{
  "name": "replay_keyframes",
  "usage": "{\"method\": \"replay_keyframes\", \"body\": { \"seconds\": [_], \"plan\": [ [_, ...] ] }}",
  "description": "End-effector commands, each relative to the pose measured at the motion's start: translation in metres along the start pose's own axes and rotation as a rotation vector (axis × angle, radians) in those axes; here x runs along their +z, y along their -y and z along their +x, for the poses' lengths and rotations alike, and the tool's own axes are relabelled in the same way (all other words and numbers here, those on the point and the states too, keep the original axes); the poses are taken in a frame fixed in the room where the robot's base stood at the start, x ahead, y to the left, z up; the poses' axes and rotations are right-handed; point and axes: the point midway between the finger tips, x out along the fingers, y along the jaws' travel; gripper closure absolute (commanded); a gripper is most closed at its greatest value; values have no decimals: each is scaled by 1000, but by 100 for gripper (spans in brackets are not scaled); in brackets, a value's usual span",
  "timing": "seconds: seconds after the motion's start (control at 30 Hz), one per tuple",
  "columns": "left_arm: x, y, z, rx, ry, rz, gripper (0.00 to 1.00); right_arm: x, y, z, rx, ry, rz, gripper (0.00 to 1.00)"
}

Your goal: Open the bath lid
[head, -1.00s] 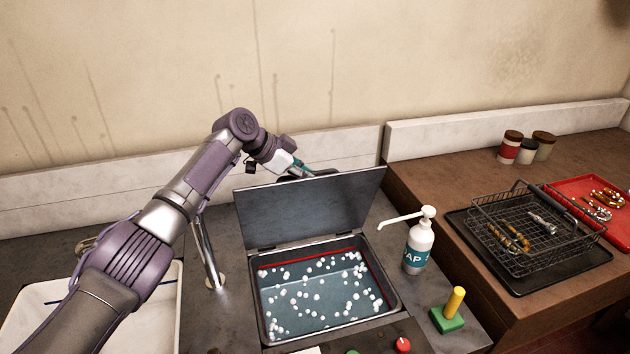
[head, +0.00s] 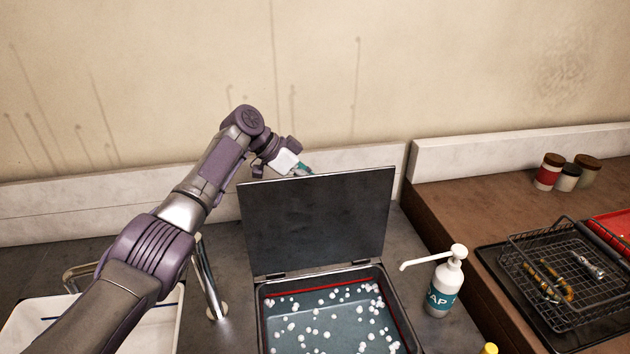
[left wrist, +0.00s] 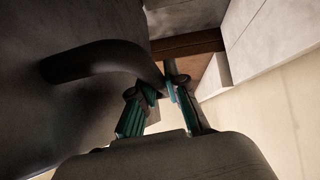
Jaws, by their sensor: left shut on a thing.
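The bath lid (head: 318,222) is a dark metal panel, hinged at the back of the bath (head: 261,318) and raised nearly upright, its inner face toward me. The bath is open and holds liquid with white foam dots. My left gripper reaches over from the left behind the lid; its teal fingers (head: 300,168) just show above the top edge. In the left wrist view, the left gripper (left wrist: 161,88) is shut on the dark curved handle (left wrist: 95,62) on the lid's outer side. The lid hides most of this grip in the head view. My right gripper is not in view.
A soap bottle (head: 437,290) stands right of the bath. A faucet (head: 208,280) and white basin (head: 155,335) are at the left, under my arm. A wire basket (head: 565,270) and jars (head: 568,177) sit on the brown counter. The wall (head: 330,70) is close behind the lid.

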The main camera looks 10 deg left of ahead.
Motion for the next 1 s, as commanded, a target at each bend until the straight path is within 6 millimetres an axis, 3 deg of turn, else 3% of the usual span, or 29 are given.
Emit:
{"method": "replay_keyframes", "body": {
  "seconds": [0.13, 0.17, 0.3, 0.67, 0.77, 1.0],
  "plan": [
    [3, 0, 1, 2, 6, -2, 100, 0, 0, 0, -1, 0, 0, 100],
    [3, 0, 1, 2, 7, -2, 82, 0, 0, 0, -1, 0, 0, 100],
    [2, 0, 1, 2, 5, -1, 61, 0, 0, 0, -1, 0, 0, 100],
    [1, 0, -4, 0, 2, 0, 61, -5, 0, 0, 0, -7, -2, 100],
    [1, 1, -17, -3, 1, 0, 61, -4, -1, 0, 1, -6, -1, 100],
    [1, 1, -68, -3, 2, 0, 61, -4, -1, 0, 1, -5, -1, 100]
  ]
}}
